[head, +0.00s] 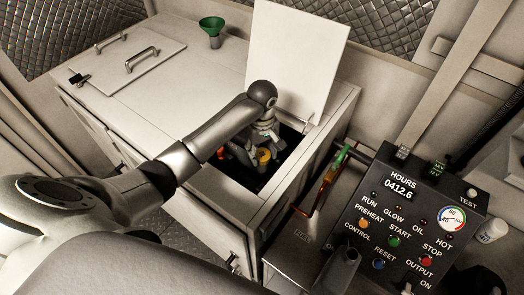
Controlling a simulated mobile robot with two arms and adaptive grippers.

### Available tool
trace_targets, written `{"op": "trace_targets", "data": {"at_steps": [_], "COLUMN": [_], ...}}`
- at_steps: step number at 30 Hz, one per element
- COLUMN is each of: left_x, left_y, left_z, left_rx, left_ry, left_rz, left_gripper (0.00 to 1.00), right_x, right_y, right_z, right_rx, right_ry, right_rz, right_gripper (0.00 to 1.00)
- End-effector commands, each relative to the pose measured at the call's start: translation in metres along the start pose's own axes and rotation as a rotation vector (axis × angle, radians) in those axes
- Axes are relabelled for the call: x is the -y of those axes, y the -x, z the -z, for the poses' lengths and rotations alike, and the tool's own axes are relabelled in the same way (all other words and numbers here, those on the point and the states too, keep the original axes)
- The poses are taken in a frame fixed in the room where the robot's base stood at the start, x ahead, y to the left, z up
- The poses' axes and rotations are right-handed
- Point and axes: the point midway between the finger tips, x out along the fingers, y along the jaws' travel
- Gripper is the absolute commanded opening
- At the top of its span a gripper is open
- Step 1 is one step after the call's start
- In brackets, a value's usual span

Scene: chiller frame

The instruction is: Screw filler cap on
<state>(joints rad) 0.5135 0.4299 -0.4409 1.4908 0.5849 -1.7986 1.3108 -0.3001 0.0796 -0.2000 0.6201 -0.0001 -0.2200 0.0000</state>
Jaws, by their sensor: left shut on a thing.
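My left arm comes in from the left and reaches down into the open hatch of the white cabinet (205,75). My left gripper (252,155) is inside the hatch, partly hidden by my own wrist and the dark interior. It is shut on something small. A yellow-orange round part, which looks like the filler cap (263,156), shows right at the fingers. I cannot tell from this view whether it is seated on a filler neck. My right gripper is not in view.
The hatch lid (295,55) stands open behind the opening. A green funnel (212,27) stands on the cabinet top. A white bottle (492,231) is at far right.

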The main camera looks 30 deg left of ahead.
Motion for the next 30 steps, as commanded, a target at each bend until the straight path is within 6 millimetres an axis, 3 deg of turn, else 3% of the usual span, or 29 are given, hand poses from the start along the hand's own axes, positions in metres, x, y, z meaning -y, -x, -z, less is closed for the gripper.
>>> {"op": "trace_targets", "data": {"at_steps": [3, 4, 7, 19, 30], "left_x": [-0.0012, -0.0013, -0.0011, -0.0006, 0.0001], "left_y": [0.0016, 0.0017, 0.0015, 0.0002, 0.0], "left_z": [0.0009, 0.0009, 0.0008, -0.0004, -0.0022], "left_rx": [-0.002, -0.003, -0.002, 0.0, 0.006], "left_ry": [0.002, 0.003, 0.004, 0.068, 0.682], "left_rz": [-0.005, -0.005, -0.004, -0.002, -0.002], "left_gripper": [0.15, 0.49, 0.62, 0.63, 0.63], "right_x": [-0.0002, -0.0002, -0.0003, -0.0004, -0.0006], "right_y": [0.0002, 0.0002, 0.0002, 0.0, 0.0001], "right_z": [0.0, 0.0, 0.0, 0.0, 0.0], "right_rx": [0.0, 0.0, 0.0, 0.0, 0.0], "right_ry": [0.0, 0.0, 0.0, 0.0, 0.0], "right_rz": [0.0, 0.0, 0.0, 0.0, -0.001], "right_gripper": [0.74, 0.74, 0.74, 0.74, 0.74]}}
